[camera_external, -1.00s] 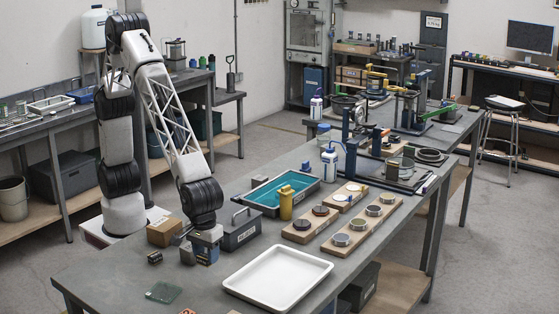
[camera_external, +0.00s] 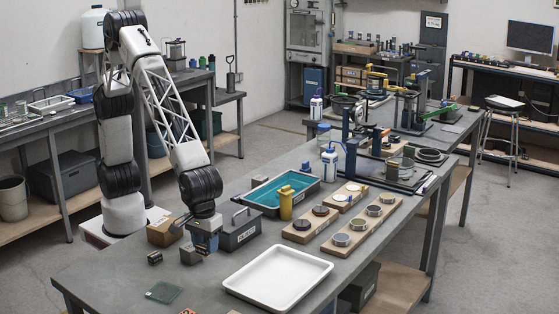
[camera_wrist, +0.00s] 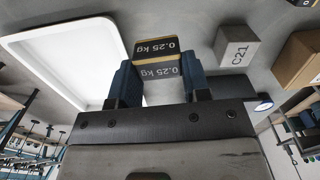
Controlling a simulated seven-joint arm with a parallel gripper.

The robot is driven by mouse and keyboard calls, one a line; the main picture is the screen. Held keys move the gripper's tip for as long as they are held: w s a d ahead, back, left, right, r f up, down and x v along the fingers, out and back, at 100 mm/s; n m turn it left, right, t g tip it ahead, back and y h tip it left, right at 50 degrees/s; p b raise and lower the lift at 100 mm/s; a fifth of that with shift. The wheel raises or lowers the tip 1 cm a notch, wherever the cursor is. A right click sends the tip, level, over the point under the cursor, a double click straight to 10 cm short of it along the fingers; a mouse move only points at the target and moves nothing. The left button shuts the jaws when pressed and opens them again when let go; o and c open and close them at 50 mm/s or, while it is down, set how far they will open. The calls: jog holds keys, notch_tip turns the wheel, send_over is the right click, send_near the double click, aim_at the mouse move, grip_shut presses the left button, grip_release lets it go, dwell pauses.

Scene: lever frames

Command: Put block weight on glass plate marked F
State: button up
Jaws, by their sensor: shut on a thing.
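The block weight (camera_wrist: 158,68) is dark grey with a yellow edge line and reads "0.25 kg" in the wrist view. My gripper (camera_wrist: 159,80) has its two blue fingers shut on its sides. In the external view my gripper (camera_external: 204,244) hangs over the near left part of the bench, and the block is small and partly hidden there. A greenish glass plate (camera_external: 164,292) lies flat at the front left of the bench, apart from my gripper. Its marking is too small to read, so I cannot tell whether it is F.
A grey block marked C21 (camera_wrist: 236,46) stands close beside my gripper. A cardboard box (camera_external: 164,233) and a dark toolbox (camera_external: 240,232) are nearby. A white tray (camera_external: 278,279) lies to the right. A small dark block (camera_external: 155,258) sits behind the plate.

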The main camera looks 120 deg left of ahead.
jog(key=shift+s, duration=0.1)
jog(key=shift+s+d, duration=0.25)
jog(key=shift+s, duration=0.3)
jog(key=shift+m, duration=0.4)
jog(key=s+d+f, duration=0.1)
jog(key=s, duration=0.5)
jog(key=s+d+f, duration=0.1)
jog(key=s, duration=0.5)
jog(key=s+d+f, duration=0.1)
jog(key=s+d, duration=0.1)
jog(key=s, duration=0.4)
jog(key=shift+s+f, duration=0.35)
jog(key=shift+s, duration=0.05)
jog(key=shift+w, duration=0.15)
send_over(165, 290)
jog(key=shift+f, duration=0.75)
jog(key=shift+f, duration=0.15)
jog(key=shift+f, duration=1.6)
jog(key=shift+f, duration=0.15)
